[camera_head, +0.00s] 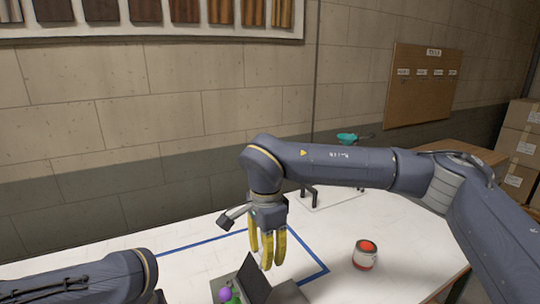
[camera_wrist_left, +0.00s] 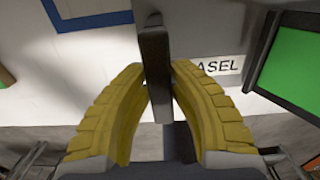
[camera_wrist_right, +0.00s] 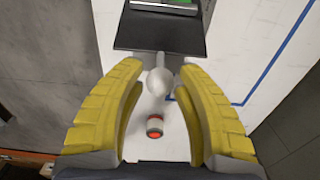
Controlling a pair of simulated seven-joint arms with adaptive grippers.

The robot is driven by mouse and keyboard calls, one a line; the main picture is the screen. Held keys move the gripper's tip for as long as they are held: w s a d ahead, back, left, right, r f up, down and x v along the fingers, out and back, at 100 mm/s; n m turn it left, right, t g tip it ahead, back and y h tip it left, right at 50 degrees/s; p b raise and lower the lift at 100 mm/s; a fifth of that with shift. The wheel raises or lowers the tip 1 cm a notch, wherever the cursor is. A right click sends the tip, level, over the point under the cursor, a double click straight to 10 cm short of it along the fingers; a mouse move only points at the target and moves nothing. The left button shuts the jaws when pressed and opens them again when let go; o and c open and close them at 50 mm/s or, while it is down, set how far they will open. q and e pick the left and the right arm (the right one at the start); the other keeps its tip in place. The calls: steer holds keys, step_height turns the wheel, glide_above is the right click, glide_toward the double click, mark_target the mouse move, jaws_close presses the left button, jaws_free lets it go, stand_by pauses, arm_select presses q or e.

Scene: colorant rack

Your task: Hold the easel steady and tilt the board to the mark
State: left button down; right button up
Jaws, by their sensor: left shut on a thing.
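The easel's grey base shows in the left wrist view with a partly hidden label (camera_wrist_left: 218,66) ending in "ASEL". My left gripper (camera_wrist_left: 158,75) is shut on a dark upright bar (camera_wrist_left: 155,45) of it. A dark-framed green panel (camera_wrist_left: 290,60) is at the right there. In the head view the dark board (camera_head: 254,280) leans at the bottom edge. My right gripper (camera_head: 267,240) points down just behind it. In the right wrist view its fingers are apart, with a pale rounded knob (camera_wrist_right: 159,82) between them, below the dark board (camera_wrist_right: 155,30). No mark is clearly visible.
An open can with red contents (camera_head: 366,256) stands on the white table to the right. Blue tape (camera_head: 312,262) outlines an area on the table. A purple ball (camera_head: 225,294) is at the bottom edge.

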steer(key=shift+o, duration=1.2)
steer(key=shift+s+a, duration=0.1)
step_height(320, 180, up, 12)
arm_select(q)
steer(key=c, duration=1.2)
jaws_free()
